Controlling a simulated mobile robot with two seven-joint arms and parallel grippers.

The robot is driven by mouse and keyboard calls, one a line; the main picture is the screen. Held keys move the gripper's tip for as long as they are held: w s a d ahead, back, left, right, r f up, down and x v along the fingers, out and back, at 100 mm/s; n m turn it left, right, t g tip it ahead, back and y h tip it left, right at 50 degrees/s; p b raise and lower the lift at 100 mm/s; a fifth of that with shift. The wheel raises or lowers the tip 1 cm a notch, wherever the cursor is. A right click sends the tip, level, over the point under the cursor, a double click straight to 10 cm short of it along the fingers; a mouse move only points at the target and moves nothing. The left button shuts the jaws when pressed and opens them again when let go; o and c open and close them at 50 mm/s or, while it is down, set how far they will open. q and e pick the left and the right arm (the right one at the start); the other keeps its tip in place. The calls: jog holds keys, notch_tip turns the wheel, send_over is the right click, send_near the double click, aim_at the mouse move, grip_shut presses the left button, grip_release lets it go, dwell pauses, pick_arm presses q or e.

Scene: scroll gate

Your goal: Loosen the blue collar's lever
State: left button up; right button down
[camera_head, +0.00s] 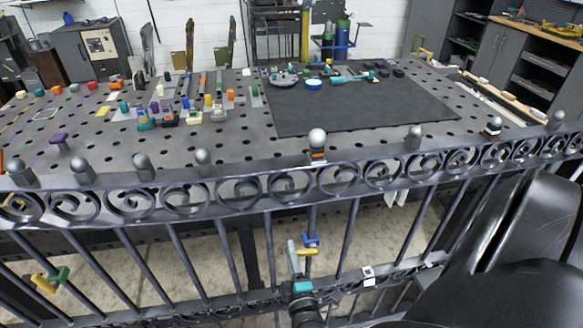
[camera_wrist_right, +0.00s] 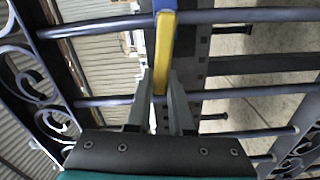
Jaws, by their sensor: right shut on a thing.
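The blue collar (camera_head: 311,240) sits around an upright bar of the dark scroll gate, near the middle of the head view. Its yellow lever (camera_head: 306,252) sticks out just below it. In the right wrist view, the blue collar (camera_wrist_right: 165,4) shows only at the top edge, with the yellow lever (camera_wrist_right: 162,45) running down from it. My right gripper (camera_head: 294,252) is at the lever; in the wrist view its two grey fingers (camera_wrist_right: 162,86) are on either side of the lever's free end, shut on it. My left gripper is not in view.
A green collar (camera_head: 60,274) with a yellow lever is on a gate bar at the left. A white collar (camera_head: 368,272) sits right of the blue one. The gate's scroll rail (camera_head: 230,196) and bars surround my gripper. A perforated table (camera_head: 240,150) with small objects stands behind.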

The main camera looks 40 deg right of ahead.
dwell(0.4)
jog(key=c, duration=0.8)
grip_release()
jog(key=shift+s, duration=0.1)
